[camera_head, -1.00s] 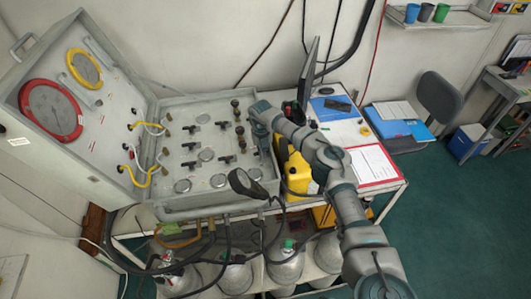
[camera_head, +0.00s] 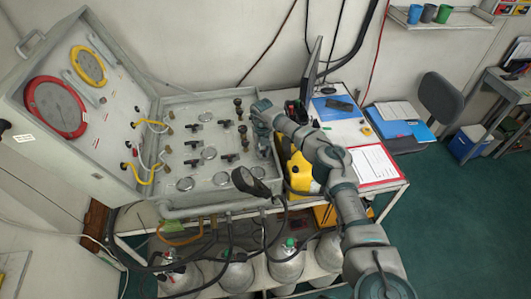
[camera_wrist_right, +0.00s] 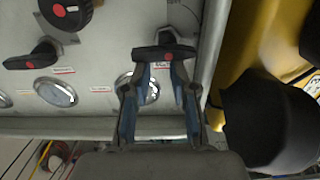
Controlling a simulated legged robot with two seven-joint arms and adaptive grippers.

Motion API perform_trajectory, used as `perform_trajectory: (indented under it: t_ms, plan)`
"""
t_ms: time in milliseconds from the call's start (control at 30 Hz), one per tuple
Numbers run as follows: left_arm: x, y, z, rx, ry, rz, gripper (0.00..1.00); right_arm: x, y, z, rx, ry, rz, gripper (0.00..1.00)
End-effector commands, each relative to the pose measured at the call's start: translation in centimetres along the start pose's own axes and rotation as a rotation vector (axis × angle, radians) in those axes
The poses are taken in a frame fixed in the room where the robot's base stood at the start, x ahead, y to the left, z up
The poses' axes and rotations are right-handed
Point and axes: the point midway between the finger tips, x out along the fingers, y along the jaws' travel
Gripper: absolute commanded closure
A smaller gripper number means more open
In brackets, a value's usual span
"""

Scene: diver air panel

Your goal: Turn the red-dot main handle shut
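In the right wrist view, a black bar handle (camera_wrist_right: 150,53) with a red dot lies crosswise at the tips of my right gripper (camera_wrist_right: 163,72). The fingers are apart, one under each half of the bar; I cannot tell whether they touch it. Another red-dot black handle (camera_wrist_right: 30,60) and a red-dot round knob (camera_wrist_right: 68,12) are to the left; the labels are unreadable. In the head view my right gripper (camera_head: 259,112) is over the right edge of the valve panel (camera_head: 203,140) and hides the handle there. My left gripper is not seen.
The open lid (camera_head: 100,125) with red and yellow gauges stands at left. A yellow object (camera_head: 301,172) is close to the right of the panel. A dark handheld gauge (camera_head: 250,183) is in front, with hoses and cylinders (camera_head: 286,263) below. A desk with papers (camera_head: 374,164) is at right.

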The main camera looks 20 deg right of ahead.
Motion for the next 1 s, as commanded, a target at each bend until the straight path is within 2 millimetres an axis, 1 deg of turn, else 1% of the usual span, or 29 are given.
perform_trajectory:
  t_ms: [33, 100, 167, 200, 233, 367, 467, 600, 767, 1000]
  plan:
    - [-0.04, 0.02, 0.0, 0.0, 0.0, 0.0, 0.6, -1.2, -0.43, 1.22, 0.011, -0.047, 0.006, 0.41]
    - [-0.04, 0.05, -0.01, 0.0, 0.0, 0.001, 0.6, -1.2, -0.57, 1.24, 0.013, -0.047, 0.005, 0.33]
    - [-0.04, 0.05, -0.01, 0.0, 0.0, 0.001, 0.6, -1.2, -0.75, 1.26, 0.014, -0.047, 0.005, 0.27]
    - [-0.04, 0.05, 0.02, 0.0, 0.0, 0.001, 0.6, -1.19, -0.92, 1.26, 0.015, -0.046, 0.005, 0.15]
    - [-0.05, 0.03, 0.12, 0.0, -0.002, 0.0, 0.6, -1.2, -1.02, 1.28, 0.015, -0.047, 0.006, 0.1]
    - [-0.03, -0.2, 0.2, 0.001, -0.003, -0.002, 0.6, -0.99, -1.14, 1.06, 0.012, -0.042, 0.007, 0.1]
    - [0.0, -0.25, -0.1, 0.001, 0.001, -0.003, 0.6, -0.86, -1.08, 0.94, 0.01, -0.039, 0.006, 0.1]
    - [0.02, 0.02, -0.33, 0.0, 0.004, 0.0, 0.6, -0.87, -0.8, 0.69, 0.009, -0.038, 0.003, 0.1]
    - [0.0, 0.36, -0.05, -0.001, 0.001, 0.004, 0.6, -0.85, -0.5, 0.63, 0.007, -0.036, 0.001, 0.1]
    - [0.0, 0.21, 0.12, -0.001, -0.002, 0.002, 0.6, -0.81, -0.35, 0.61, 0.007, -0.035, 0.001, 0.1]
